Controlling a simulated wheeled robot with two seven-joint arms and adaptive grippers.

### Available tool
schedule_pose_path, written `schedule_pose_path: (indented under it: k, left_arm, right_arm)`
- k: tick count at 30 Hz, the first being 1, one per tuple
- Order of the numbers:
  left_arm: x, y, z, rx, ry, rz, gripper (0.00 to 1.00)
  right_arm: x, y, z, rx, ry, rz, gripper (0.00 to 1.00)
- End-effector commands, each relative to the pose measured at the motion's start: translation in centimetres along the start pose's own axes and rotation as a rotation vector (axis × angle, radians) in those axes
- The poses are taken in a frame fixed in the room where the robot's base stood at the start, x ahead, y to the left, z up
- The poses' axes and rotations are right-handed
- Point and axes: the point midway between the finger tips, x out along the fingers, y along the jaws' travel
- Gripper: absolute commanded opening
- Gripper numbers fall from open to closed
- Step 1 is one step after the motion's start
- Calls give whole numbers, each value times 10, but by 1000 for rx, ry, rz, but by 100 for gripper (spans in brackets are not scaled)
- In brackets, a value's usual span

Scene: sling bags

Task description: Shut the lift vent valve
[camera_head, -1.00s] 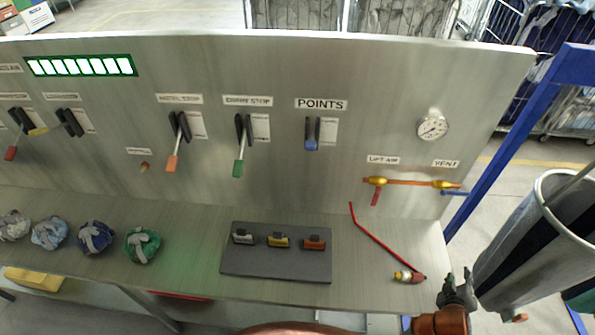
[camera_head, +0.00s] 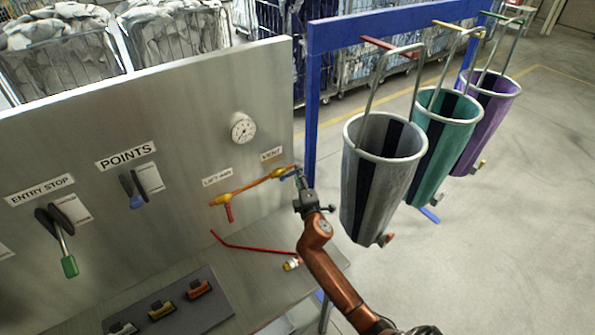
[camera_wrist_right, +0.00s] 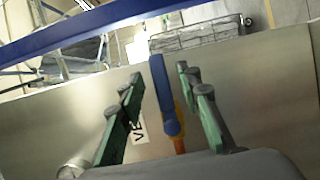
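The vent valve is a brass body (camera_head: 279,174) on an orange pipe below the VENT label (camera_head: 271,154), with a blue lever handle (camera_wrist_right: 162,90). In the head view the handle is mostly hidden by my right gripper (camera_head: 300,183). In the right wrist view the gripper (camera_wrist_right: 160,74) is open, with one green-padded finger on each side of the blue handle. Gaps show between the handle and both fingers. The lift-air valve with its red lever (camera_head: 229,212) sits left on the same pipe. My left gripper is not in view.
A pressure gauge (camera_head: 242,128) is above the valves. A red hose (camera_head: 250,247) lies on the bench below. A blue frame post (camera_head: 312,110) stands just right of the panel edge. A grey sling bag (camera_head: 372,195) hangs close to my right arm, with teal and purple bags beyond.

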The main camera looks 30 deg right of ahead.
Motion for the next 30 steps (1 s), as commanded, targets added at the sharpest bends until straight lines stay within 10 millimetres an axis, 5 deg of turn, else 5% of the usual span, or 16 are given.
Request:
schedule_pose_path:
  k: [6, 16, 30]
  left_arm:
    - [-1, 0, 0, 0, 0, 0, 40]
    - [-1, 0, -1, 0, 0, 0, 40]
    - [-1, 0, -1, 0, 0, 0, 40]
  right_arm:
    - [24, 0, 0, 2, -1, 0, 32]
    - [27, 0, 0, 2, 0, 0, 32]
    - [27, 0, 0, 2, 0, -1, 0]
